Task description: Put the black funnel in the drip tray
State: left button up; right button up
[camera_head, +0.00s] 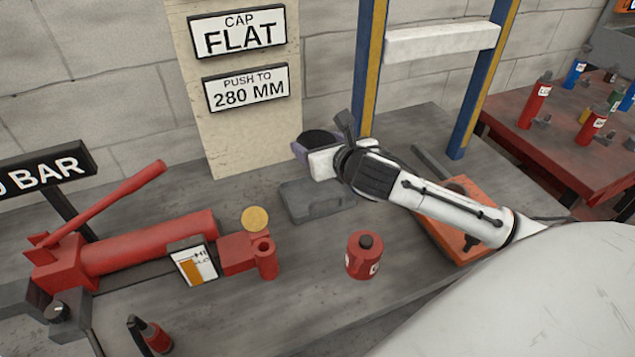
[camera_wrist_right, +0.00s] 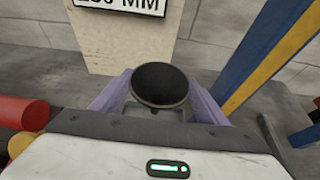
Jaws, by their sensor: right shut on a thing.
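The black funnel (camera_head: 317,138) is held in my right gripper (camera_head: 303,148), raised above the bench near the tan sign board. In the right wrist view, the funnel (camera_wrist_right: 160,84) sits wide mouth up between the two purple fingers of the gripper (camera_wrist_right: 158,104). Its lower part is hidden there behind the gripper body. A low dark grey box-like thing (camera_head: 312,203) lies on the bench below and a little nearer than the gripper; it may be the drip tray, but I cannot tell for sure. My left gripper is out of view.
A red pump with a long lever (camera_head: 145,240) stands at left, beside a red canister (camera_head: 362,258). An orange-red plate (camera_head: 440,231) lies partly under my right arm. A blue-yellow frame (camera_head: 369,70) rises behind. Front-centre bench (camera_head: 300,300) is clear.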

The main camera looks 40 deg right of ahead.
notch_tip(320, 180, down, 10)
jog(key=shift+w+d+r+b, duration=0.1)
jog(key=shift+d+b, duration=0.05)
jog(key=shift+b, duration=0.8)
jog(key=o, duration=1)
jog(key=shift+o, duration=0.2)
jog(key=p+v, duration=0.1)
jog(key=v, duration=1.1)
